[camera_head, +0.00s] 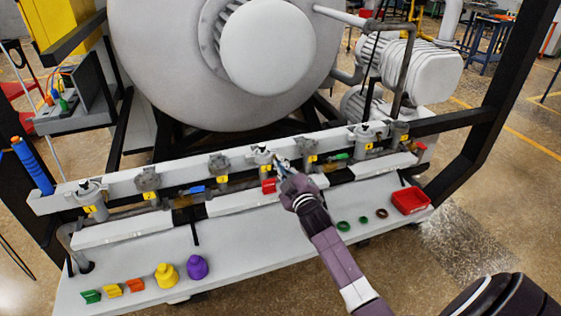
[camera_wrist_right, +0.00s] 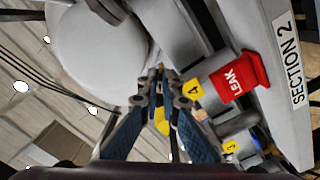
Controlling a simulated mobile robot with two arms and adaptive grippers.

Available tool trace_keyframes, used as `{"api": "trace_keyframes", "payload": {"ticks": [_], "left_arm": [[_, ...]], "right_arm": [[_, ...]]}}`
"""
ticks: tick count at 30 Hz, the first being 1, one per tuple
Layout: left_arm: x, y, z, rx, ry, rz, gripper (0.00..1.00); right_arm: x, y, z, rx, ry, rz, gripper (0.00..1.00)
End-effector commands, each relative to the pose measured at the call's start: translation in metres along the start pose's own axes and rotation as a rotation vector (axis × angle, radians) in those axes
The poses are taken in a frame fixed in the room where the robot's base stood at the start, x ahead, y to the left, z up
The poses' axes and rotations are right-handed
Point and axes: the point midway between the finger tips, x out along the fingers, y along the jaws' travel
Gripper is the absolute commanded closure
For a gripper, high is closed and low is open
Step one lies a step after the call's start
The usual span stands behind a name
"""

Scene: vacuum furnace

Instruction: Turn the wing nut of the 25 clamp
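A row of grey clamps and valves with small yellow number tags runs along the white rail. My right gripper (camera_head: 283,165) is at the clamp (camera_head: 262,153) with tag 4, just to its right. In the right wrist view my two blue fingers (camera_wrist_right: 163,88) converge close together at small grey-brown metal parts beside tag 4 (camera_wrist_right: 193,90). A wing nut cannot be made out clearly there, and I cannot tell whether the fingertips grip anything. No marking "25" is readable. My left gripper is not in view.
A red LEAK tag (camera_wrist_right: 238,80) hangs close to my right gripper. The white shelf (camera_head: 270,240) below carries yellow and purple bottles, small coloured pieces, several rings and a red bin (camera_head: 410,201). The large round furnace body (camera_head: 170,70) stands behind the rail.

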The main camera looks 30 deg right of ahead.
Motion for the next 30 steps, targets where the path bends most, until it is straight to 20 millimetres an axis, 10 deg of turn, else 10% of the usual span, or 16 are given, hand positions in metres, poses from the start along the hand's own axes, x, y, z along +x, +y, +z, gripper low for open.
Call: {"api": "trace_keyframes", "payload": {"ticks": [30], "left_arm": [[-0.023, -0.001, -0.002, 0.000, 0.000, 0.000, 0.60]], "right_arm": [[0.000, 0.000, 0.000, 0.830, -0.002, 0.000, 1.00]]}}
